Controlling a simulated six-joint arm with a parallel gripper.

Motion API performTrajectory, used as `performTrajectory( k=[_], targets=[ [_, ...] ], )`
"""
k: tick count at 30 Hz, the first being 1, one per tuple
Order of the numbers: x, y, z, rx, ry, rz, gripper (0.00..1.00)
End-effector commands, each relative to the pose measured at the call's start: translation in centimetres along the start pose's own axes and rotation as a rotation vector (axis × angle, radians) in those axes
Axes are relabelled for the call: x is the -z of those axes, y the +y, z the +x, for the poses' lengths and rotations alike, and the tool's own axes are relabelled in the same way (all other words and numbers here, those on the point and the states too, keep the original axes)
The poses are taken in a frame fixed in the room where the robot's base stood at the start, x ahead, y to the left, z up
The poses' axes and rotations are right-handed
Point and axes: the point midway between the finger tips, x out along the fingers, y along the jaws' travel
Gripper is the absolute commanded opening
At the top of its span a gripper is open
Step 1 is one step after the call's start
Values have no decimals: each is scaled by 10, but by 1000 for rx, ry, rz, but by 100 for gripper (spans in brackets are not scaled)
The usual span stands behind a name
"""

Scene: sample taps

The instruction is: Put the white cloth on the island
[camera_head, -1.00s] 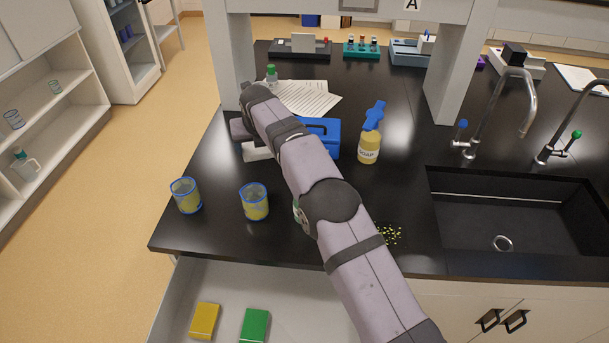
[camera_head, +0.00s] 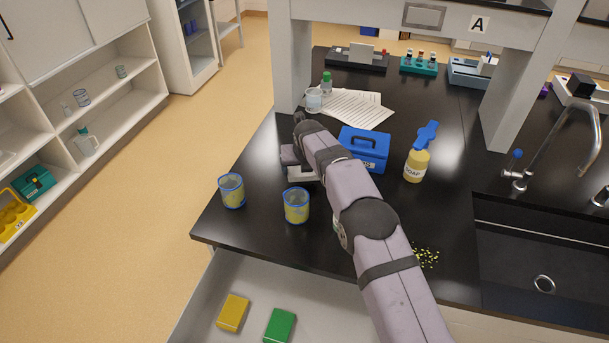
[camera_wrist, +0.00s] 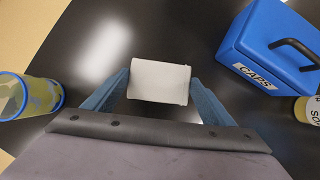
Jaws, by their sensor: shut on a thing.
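The white cloth (camera_wrist: 158,81) looks like a small pale block between the two blue fingers in the wrist view. My gripper (camera_wrist: 158,88) is shut on it. In the head view my gripper (camera_head: 303,173) is over the black island counter (camera_head: 255,165), left of the blue box and just behind the right-hand yellow beaker. My arm hides part of the gripper there. I cannot tell whether the cloth touches the counter.
A blue CAPS box (camera_head: 365,148) and a soap bottle (camera_head: 417,165) stand to the right. Papers (camera_head: 350,110) lie behind. An open drawer (camera_head: 255,280) is below. Yellow bits (camera_head: 427,258) lie near the sink (camera_head: 530,250).

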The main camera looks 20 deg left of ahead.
Motion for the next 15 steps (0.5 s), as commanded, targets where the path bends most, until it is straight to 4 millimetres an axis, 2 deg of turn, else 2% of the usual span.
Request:
performTrajectory(
  k=[5, 12, 15],
  targets=[
    [4, 0, 6, 1, 3, 0, 53],
    [17, 0, 28, 0, 3, 1, 53],
    [18, 0, 32, -1, 0, 1, 53]
  ],
)
